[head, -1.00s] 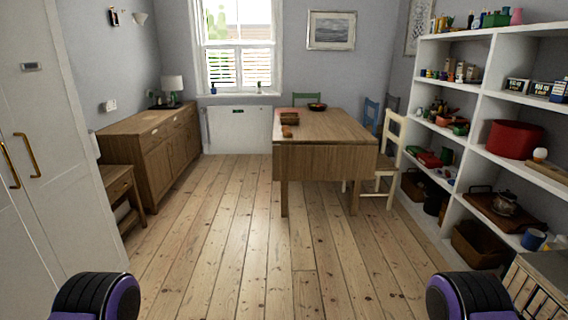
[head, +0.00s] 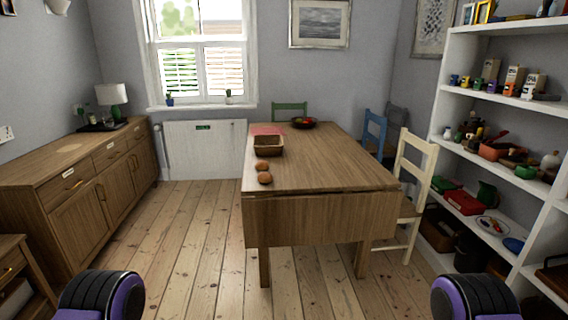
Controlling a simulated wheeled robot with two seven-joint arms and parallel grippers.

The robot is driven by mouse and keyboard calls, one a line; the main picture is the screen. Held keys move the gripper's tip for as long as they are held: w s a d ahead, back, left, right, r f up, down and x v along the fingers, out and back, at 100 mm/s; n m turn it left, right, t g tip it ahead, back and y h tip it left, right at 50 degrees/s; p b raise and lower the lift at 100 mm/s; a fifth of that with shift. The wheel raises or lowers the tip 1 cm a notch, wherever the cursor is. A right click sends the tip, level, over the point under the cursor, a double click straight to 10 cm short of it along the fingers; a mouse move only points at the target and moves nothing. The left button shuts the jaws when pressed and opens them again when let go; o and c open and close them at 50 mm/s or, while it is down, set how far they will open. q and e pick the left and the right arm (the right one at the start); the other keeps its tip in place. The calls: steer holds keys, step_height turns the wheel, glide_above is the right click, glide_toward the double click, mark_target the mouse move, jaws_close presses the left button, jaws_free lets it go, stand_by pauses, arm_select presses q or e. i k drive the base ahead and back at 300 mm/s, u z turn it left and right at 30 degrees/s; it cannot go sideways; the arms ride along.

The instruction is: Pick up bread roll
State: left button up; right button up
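Two small brown bread rolls lie on the left side of the wooden table (head: 325,165). The nearer bread roll (head: 265,178) is close to the table's left edge. The other bread roll (head: 262,166) lies just behind it, in front of a brown basket (head: 268,147). Only rounded black and purple parts of my two arms show at the bottom left and bottom right. Both of my grippers are out of the picture. The table is still some way ahead of me.
Chairs stand around the table: a cream chair (head: 411,190) at the right, a blue chair (head: 374,133) and a green chair (head: 290,111) behind. A wooden sideboard (head: 75,185) runs along the left wall. White shelves (head: 480,120) fill the right. Bare floorboards (head: 195,245) lie open ahead.

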mark_target(261, 164)
steer(key=z, duration=0.1)
steer(key=i, duration=2.3)
steer(key=z, duration=0.1)
